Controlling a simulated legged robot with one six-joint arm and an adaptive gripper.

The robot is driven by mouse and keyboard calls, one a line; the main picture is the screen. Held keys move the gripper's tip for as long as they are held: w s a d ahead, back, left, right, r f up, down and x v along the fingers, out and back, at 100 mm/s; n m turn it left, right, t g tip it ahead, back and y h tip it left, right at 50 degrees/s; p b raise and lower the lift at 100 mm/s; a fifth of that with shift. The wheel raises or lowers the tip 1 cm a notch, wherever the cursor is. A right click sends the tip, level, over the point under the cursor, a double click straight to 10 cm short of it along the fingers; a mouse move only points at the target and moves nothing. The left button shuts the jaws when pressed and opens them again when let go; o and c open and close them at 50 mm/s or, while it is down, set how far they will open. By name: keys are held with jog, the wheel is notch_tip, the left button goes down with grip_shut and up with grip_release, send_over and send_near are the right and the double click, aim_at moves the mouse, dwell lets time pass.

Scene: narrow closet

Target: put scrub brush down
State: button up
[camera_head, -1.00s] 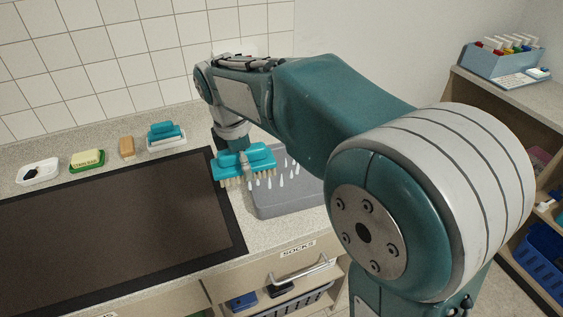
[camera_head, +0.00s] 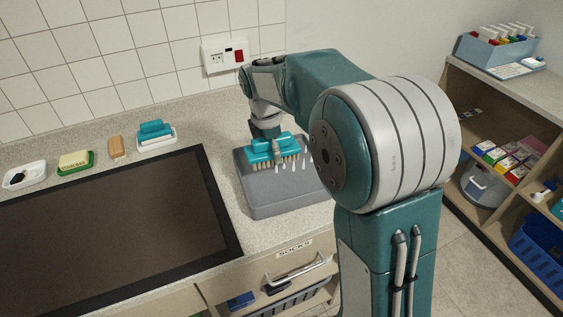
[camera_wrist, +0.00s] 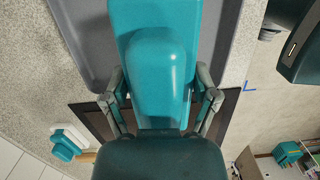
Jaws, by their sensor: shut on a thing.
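The teal scrub brush (camera_head: 260,149) has pale bristles that point down. My gripper (camera_head: 278,148) is shut on it, with one finger on each side of its teal body (camera_wrist: 160,75) in the wrist view. The brush is over the grey tray (camera_head: 285,198), which also shows behind it in the wrist view (camera_wrist: 85,25). Small white peg-like shapes (camera_head: 306,156) show beside and below the brush. I cannot tell whether the bristles touch the tray.
A dark panel (camera_head: 110,225) fills the counter left of the tray. Behind it stand another teal brush on a white holder (camera_head: 156,134), a tan block (camera_head: 116,149), a yellow sponge on green (camera_head: 76,162) and a white dish (camera_head: 24,175). Shelves (camera_head: 500,120) stand at right.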

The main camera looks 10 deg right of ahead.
aim_at(283, 170)
jog(key=f, duration=0.1)
jog(key=w+d+f, duration=0.1)
jog(key=d+f, duration=0.1)
jog(key=shift+w+f, duration=0.15)
jog(key=shift+w, duration=0.2)
jog(key=shift+w+d+f, duration=0.1)
jog(key=shift+d+f, duration=0.05)
jog(key=shift+f, duration=0.75)
jog(key=shift+w+d+f, duration=0.1)
jog(key=shift+f, duration=0.8)
jog(key=shift+f, duration=0.1)
jog(key=o, duration=1)
jog(key=shift+o, duration=0.2)
